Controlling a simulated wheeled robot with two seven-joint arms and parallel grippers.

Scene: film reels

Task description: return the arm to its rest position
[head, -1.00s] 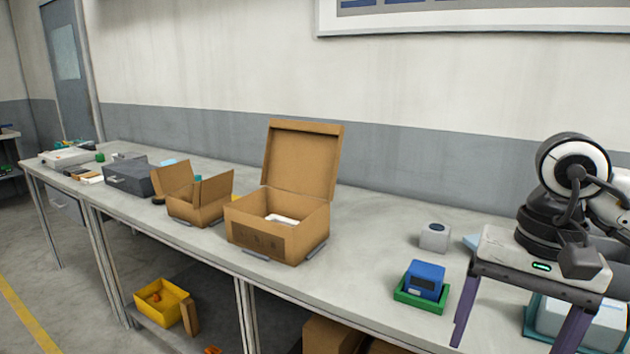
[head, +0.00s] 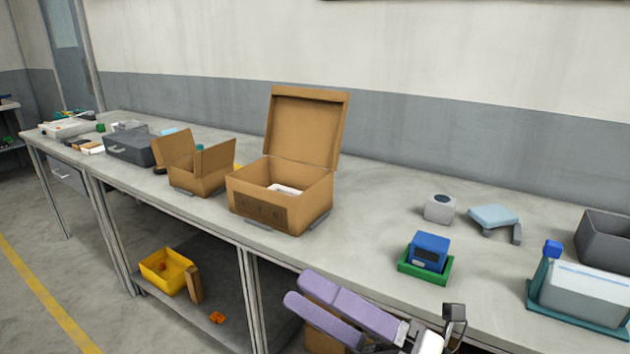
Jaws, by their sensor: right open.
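My right gripper (head: 303,290) shows at the bottom of the head view, in front of the bench's front edge. Its two long purple fingers point left. The jaws are open and nothing shows between them, though the fingers overlap at this angle. My right wrist shows dark and white at the bottom right of the fingers, partly cut off by the frame. My left gripper is out of view.
The grey bench (head: 375,240) carries an open cardboard box (head: 270,212), a smaller open carton (head: 198,182), a blue device (head: 429,247) in a green tray (head: 408,268), a grey cube (head: 439,209) and a clear bin (head: 590,290). A yellow bin (head: 165,275) sits below.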

